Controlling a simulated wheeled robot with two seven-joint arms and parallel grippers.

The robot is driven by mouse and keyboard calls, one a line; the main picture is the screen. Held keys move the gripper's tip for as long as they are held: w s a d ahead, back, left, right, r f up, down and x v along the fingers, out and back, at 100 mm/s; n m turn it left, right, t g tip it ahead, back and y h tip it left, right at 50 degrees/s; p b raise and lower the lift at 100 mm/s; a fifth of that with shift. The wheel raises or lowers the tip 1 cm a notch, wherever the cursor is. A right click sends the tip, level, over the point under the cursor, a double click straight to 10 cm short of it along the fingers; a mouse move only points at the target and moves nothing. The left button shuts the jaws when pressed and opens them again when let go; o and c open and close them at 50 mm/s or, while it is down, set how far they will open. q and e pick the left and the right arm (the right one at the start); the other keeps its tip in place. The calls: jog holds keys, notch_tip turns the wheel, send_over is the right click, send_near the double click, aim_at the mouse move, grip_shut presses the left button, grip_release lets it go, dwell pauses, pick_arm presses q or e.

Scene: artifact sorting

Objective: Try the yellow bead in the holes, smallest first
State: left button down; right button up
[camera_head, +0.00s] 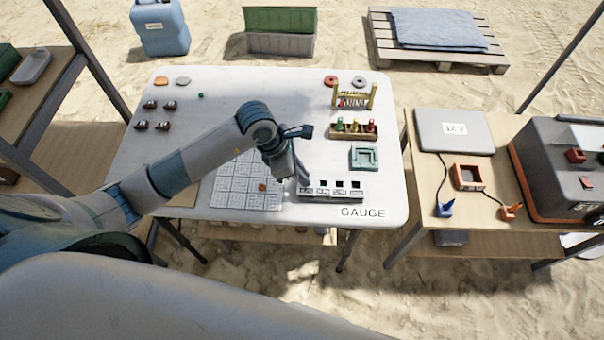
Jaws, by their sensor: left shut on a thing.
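The gauge block (345,194) is a pale bar with a row of dark square holes, lying near the front edge of the white table above the printed word GAUGE. My left gripper (304,182) reaches in from the left and points down at the gauge's left end. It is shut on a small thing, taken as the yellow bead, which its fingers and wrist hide. I cannot tell whether the fingers touch the block or hover just above it. The hole at that end is covered by the gripper. No yellow bead shows loose on the table. My right gripper is not in view.
A white gridded sheet (232,190) with an orange bead (262,187) lies left of the gauge. Behind the gauge are a green square frame (364,158), a wooden rack (340,133) and a bead frame (367,90). Several dark pieces (164,126) sit at the far left.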

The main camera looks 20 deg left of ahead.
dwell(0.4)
pick_arm(q)
jog(key=c, duration=1.3)
grip_release()
jog(key=shift+r+p, duration=1.9)
jog(key=shift+r, duration=1.1)
